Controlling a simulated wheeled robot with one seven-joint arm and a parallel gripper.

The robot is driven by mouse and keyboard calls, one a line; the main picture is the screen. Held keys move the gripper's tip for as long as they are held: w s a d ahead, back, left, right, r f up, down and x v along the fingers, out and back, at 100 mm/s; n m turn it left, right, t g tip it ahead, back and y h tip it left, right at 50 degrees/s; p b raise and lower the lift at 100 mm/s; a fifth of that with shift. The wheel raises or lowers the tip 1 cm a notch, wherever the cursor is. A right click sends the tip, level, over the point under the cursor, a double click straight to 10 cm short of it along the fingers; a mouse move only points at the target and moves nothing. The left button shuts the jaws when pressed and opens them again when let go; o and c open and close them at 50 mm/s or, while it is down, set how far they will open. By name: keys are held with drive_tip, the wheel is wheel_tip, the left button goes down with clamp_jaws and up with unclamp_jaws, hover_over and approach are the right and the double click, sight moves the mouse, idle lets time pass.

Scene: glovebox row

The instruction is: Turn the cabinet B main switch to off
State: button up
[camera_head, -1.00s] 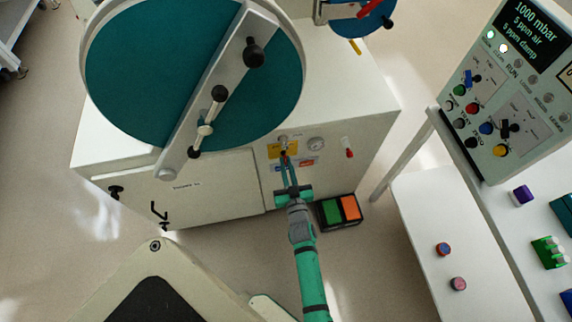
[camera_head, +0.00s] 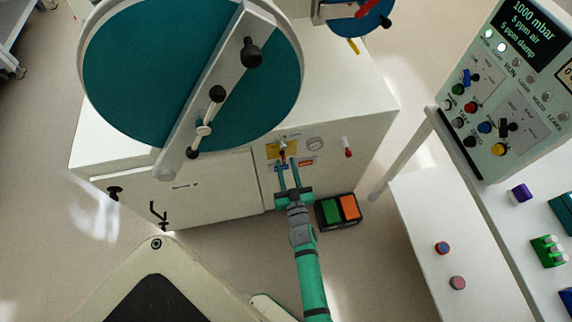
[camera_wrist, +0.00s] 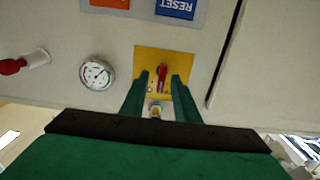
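The main switch is a small red handle (camera_wrist: 161,75) on a yellow plate (camera_wrist: 150,58) in the wrist view. It points roughly up and down in that picture. My gripper (camera_wrist: 161,80) is open, with one finger on each side of the handle and gaps visible beside it. In the head view my gripper (camera_head: 285,161) reaches up to the cabinet front, and the yellow plate (camera_head: 273,150) shows behind the fingertips. The switch is small and partly hidden there. No cabinet letter is legible.
A gauge (camera_wrist: 96,73) and a red-tipped valve (camera_wrist: 14,66) sit beside the plate. Orange and blue RESET (camera_wrist: 176,8) labels are close by. A green-and-orange pedal box (camera_head: 339,212) lies on the floor right of my arm. A control panel (camera_head: 510,85) stands at the right.

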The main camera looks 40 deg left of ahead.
drive_tip(key=v, duration=1)
drive_tip(key=shift+s, duration=0.1)
drive_tip(key=s+d+r+m+t+h, duration=0.25)
drive_tip(key=s+d, duration=0.25)
drive_tip(key=d, duration=0.4)
drive_tip(key=s+d+r+m+t+h, duration=0.15)
drive_tip(key=s+d+h, duration=0.25)
drive_tip(key=d, duration=0.4)
drive_tip(key=s+d+r+m+h, duration=0.5)
drive_tip(key=s+r+m+h, duration=0.1)
drive_tip(key=s+r, duration=0.5)
drive_tip(key=shift+d+h, duration=0.15)
drive_tip(key=shift+h, duration=0.5)
drive_tip(key=shift+s+r, duration=0.1)
